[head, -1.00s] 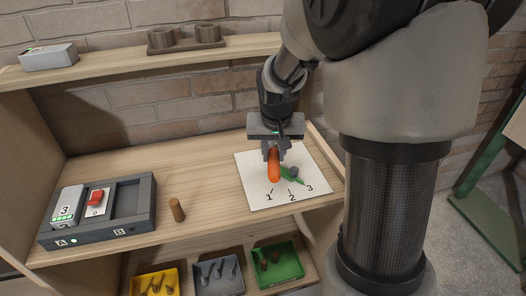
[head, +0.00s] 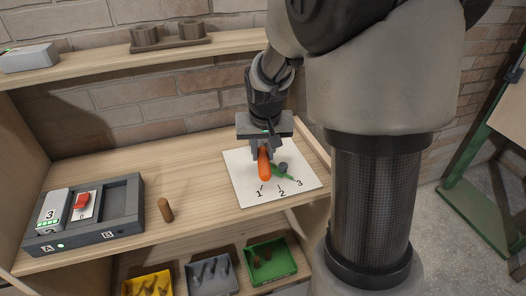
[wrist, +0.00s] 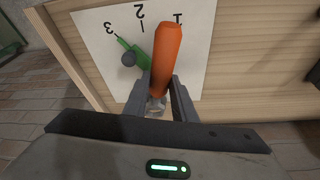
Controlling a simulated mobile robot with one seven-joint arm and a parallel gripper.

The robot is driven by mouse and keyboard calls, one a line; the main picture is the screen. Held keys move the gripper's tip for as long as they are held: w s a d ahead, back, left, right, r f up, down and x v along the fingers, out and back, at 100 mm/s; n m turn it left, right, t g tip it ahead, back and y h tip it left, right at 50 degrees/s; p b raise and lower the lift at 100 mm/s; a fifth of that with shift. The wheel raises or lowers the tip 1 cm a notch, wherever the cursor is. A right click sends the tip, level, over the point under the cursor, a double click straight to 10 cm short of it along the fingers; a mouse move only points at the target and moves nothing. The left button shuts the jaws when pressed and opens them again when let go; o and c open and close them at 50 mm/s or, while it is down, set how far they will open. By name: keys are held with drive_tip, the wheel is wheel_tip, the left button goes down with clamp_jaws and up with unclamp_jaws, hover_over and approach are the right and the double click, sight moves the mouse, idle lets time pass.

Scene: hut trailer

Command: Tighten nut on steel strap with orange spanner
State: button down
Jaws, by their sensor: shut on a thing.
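My gripper (head: 262,148) is shut on the orange-handled tool (head: 265,165), above the white sheet marked 1, 2 and 3 (head: 250,192). In the wrist view, the orange handle (wrist: 166,60) rises between the fingers (wrist: 160,95), with a short metal part (wrist: 156,104) at its lower end. A green pointer (head: 284,174) with a dark grey knob (head: 283,167) lies beside the handle; its tip is towards the 3. It also shows in the wrist view (wrist: 128,48). I cannot make out a nut or a steel strap. The tool's working end is hidden.
A brown peg (head: 165,210) stands nearby. Yellow (head: 128,288), grey (head: 192,283) and green bins (head: 290,258) are below.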

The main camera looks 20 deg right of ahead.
drive_tip(key=shift+f, duration=0.15)
drive_tip(key=shift+f+b, duration=0.75)
drive_tip(key=shift+f, duration=0.15)
drive_tip(key=w+a+m, duration=0.1)
drive_tip(key=w+a+m+h, duration=0.1)
drive_tip(key=a+m, duration=0.3)
drive_tip(key=shift+w+a+g+h, duration=0.2)
drive_tip(key=shift+w+g+h, duration=0.1)
drive_tip(key=shift+w, duration=0.1)
drive_tip(key=w+a+m+p, duration=0.1)
drive_tip(key=m, duration=0.1)
drive_tip(key=w+a+m+g+p, duration=0.1)
drive_tip(key=w+m, duration=0.1)
drive_tip(key=w+a+m+h+p, duration=0.1)
drive_tip(key=w+m, duration=0.1)
drive_tip(key=shift+w+a+r+g, duration=0.1)
drive_tip(key=shift+w+g, duration=0.05)
drive_tip(key=shift+g, duration=0.15)
drive_tip(key=shift+w+a+m, duration=0.15)
drive_tip(key=shift+w+m, duration=0.2)
drive_tip(key=shift+m, duration=0.25)
drive_tip(key=shift+s, duration=0.15)
